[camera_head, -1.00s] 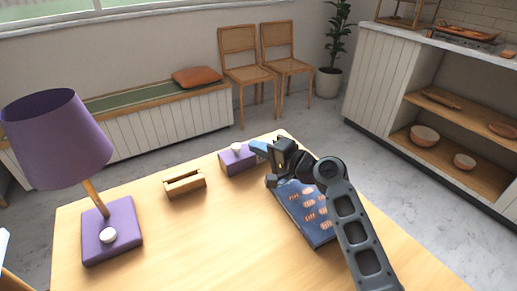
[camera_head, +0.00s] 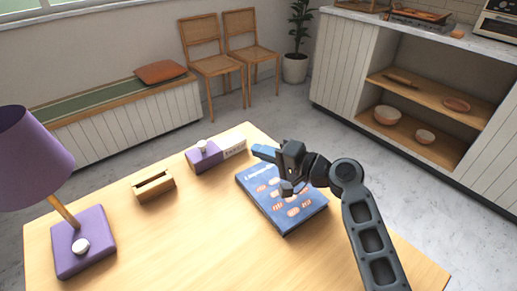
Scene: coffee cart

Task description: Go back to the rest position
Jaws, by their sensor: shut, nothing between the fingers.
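My gripper (camera_head: 264,152) is at the end of my dark arm, which reaches in from the lower right. Its blue fingers are shut and hold nothing. They hover over the table (camera_head: 190,240), near the far left corner of a blue book (camera_head: 253,193). The wrist partly hides the book, which lies flat with orange and white pictures on its cover.
A purple block with a white knob (camera_head: 204,158) and a white box (camera_head: 234,148) stand at the table's far edge. A slotted wooden holder (camera_head: 153,187) sits left of them. A purple lamp (camera_head: 83,240) stands at the left. The table's front middle is clear.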

